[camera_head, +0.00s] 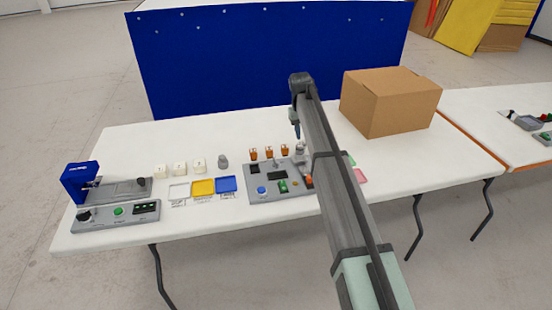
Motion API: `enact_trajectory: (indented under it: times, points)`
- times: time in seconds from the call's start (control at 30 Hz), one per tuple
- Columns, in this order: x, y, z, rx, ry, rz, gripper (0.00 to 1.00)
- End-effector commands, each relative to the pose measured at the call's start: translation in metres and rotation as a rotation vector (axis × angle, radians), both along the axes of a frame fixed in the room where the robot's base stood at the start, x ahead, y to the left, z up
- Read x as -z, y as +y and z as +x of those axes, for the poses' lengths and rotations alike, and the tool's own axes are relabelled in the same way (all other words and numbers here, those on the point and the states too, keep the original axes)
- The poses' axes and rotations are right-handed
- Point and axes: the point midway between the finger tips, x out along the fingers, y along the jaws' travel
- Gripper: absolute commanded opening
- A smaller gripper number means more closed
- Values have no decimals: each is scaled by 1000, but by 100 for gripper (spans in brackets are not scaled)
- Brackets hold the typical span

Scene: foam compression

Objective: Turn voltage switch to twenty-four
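A grey control board (260,194) lies mid-table with a blue button, a green part, dark squares and other small fittings. A second grey panel (100,217) at the left end of the table carries a black knob (84,215), a green button (118,211) and a dark display-like block (146,207). The labels are too small to read, so I cannot tell which control is the voltage switch or its setting. My gripper (297,131) hangs from the far end of my arm, above or behind the board's right part. Its fingers are too small to tell open from shut. My arm hides the board's right end.
A cardboard box (390,103) stands at the table's back right. White, yellow and blue trays (203,187) lie left of the board, with white blocks (180,168) behind. Orange parts (269,151) stand behind the board. A blue machine (80,182) stands at left. The table's back left is clear.

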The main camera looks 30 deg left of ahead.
Motion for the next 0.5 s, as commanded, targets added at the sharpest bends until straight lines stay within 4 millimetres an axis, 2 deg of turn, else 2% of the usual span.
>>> enact_trajectory:
  times: [0.03, 0.1, 0.2, 0.37, 0.5]
  points:
    - [-7, 25, -17, -6, 32, 17, 36]
    - [-14, 47, -38, -10, 71, 35, 36]
    - [-22, 67, -58, -14, 110, 50, 36]
    - [-23, 79, -71, -17, 134, 58, 36]
    - [-10, 78, -72, -16, 136, 58, 36]
